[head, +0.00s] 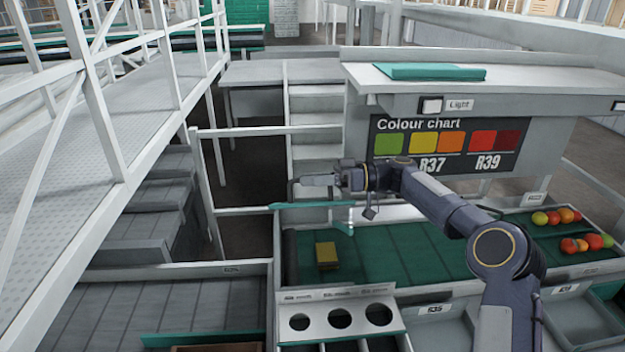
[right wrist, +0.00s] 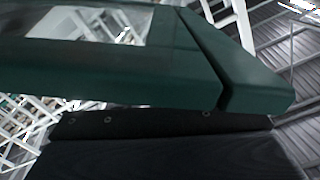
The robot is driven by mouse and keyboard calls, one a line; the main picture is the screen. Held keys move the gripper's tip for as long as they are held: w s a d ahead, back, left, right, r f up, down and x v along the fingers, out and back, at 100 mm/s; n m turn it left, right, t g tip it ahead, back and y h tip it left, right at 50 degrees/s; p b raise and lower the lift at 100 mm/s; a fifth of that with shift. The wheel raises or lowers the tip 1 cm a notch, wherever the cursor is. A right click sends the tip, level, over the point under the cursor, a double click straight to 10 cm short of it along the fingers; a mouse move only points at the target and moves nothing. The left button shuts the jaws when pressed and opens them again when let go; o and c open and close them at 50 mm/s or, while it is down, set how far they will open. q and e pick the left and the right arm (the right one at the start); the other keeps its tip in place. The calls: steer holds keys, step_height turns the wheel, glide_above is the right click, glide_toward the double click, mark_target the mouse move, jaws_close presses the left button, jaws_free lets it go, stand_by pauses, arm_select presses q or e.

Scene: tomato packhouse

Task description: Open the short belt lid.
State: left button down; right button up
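A green belt (head: 400,247) lies in a grey trough right of centre in the head view, with a yellow block (head: 326,254) on its left end. A thin teal bar (head: 300,206), which looks like the edge of the lid, stands above the belt's left end. My right gripper (head: 312,181) is just above and behind this bar, pointing left. I cannot tell whether they touch or whether its fingers are apart. In the right wrist view a dark green frame (right wrist: 110,75) with a see-through opening fills the near view. My left gripper is out of view.
A panel with a colour chart (head: 445,145) and a shelf with a teal slab (head: 430,72) stand behind the belt. Tomatoes (head: 567,216) lie at the right. A panel with round holes (head: 340,318) is in front. White railings and a walkway (head: 60,140) are at left.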

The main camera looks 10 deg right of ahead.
steer(key=shift+d+f, duration=0.1)
steer(key=shift+d, duration=0.35)
steer(key=d+b, duration=0.2)
steer(key=d, duration=0.5)
